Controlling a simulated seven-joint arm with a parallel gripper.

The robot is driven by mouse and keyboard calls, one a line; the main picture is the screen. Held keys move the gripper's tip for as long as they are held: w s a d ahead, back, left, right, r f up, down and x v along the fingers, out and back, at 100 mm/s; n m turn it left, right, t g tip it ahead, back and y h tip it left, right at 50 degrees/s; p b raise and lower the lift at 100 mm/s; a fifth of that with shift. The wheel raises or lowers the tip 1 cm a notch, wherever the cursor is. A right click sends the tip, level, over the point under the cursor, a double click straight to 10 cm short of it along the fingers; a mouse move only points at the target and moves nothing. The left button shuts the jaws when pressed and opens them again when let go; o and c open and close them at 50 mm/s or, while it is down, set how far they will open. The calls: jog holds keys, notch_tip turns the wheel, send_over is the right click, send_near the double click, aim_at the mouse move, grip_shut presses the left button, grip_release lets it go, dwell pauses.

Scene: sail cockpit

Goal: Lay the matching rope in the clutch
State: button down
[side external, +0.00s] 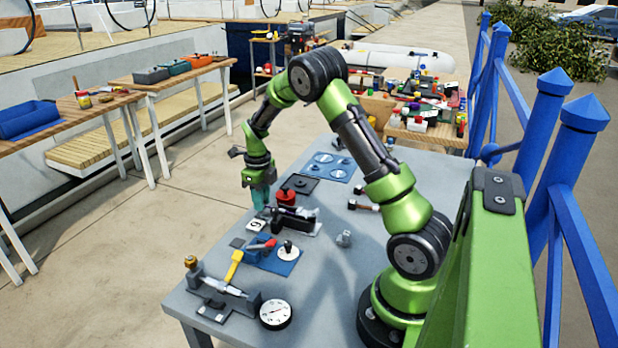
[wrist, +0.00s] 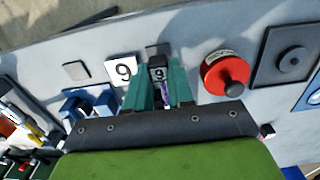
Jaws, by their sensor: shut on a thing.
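My gripper (side external: 262,196) reaches down over the back left part of the grey table. In the wrist view its two teal fingers (wrist: 158,98) are shut on a narrow purple piece (wrist: 164,94), which looks like rope. I cannot make out for certain which fixture is the clutch.
A red knob (wrist: 228,72) stands right of my gripper, with a dark square plate (wrist: 293,58) beyond it. A blue fixture (wrist: 90,104) is on the left. A blue plate with a red lever (side external: 268,244) and a round gauge (side external: 275,314) are nearer the front. The table's centre is mostly clear.

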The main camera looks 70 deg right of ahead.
jog(key=shift+f, duration=1)
jog(key=c, duration=0.9)
grip_release()
jog(key=shift+a, duration=0.1)
jog(key=shift+o, duration=1.2)
jog(key=shift+a, duration=0.1)
jog(key=shift+o, duration=0.3)
jog(key=shift+d+r, duration=0.2)
jog(key=shift+r, duration=3.4)
